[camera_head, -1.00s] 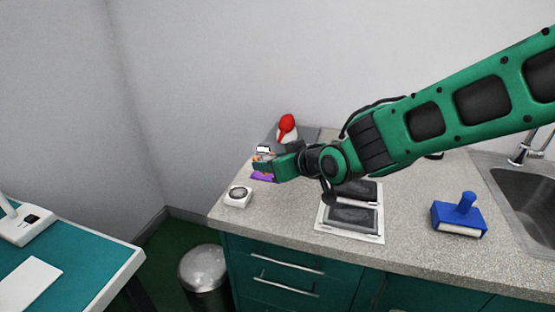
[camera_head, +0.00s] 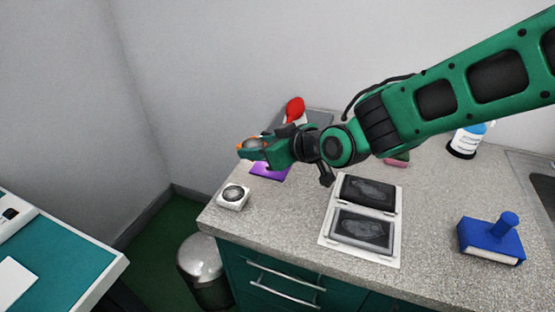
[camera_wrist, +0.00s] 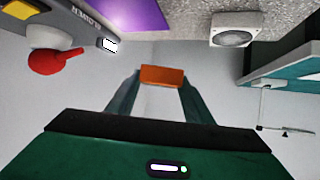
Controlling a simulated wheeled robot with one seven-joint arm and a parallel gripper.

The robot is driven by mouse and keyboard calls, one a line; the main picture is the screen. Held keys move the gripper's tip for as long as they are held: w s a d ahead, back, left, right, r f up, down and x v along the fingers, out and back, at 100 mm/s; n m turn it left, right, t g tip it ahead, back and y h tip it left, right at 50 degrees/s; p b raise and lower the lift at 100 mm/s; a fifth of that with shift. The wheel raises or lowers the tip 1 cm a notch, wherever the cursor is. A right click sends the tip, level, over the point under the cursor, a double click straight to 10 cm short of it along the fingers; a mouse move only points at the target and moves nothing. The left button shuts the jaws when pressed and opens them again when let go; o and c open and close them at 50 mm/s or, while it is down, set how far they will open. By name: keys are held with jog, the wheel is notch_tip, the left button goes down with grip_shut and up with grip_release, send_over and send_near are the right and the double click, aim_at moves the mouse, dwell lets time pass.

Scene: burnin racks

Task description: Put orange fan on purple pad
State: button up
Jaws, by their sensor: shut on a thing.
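An orange fan (camera_head: 252,142) is held at the tips of my gripper (camera_head: 255,152), above the back left part of the counter. In the wrist view the orange fan (camera_wrist: 162,76) shows edge-on between the two fingers of my gripper (camera_wrist: 160,90), which is shut on it. The purple pad (camera_head: 268,173) lies flat on the counter below my gripper, partly hidden by it. The pad (camera_wrist: 132,14) also shows at the top of the wrist view. The fan appears raised above the pad, apart from it.
A white fan (camera_head: 233,196) sits near the counter's left edge. A red bulb-shaped thing (camera_head: 294,108) and a grey device (camera_wrist: 75,24) stand behind the pad. A tray with two dark pads (camera_head: 326,236) and a blue block with a knob (camera_head: 490,241) lie to the right.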

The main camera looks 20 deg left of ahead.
jog(key=w+d+f, duration=0.2)
jog(key=w, duration=0.1)
jog(key=w+d+f, duration=0.1)
jog(key=w, duration=0.1)
jog(key=shift+f, duration=0.3)
jog(key=shift+d+f, duration=0.1)
jog(key=shift+f, duration=1.9)
jog(key=shift+f, duration=0.1)
jog(key=o, duration=1)
jog(key=shift+o, duration=0.2)
jog(key=shift+w, duration=0.1)
jog(key=v, duration=1.2)
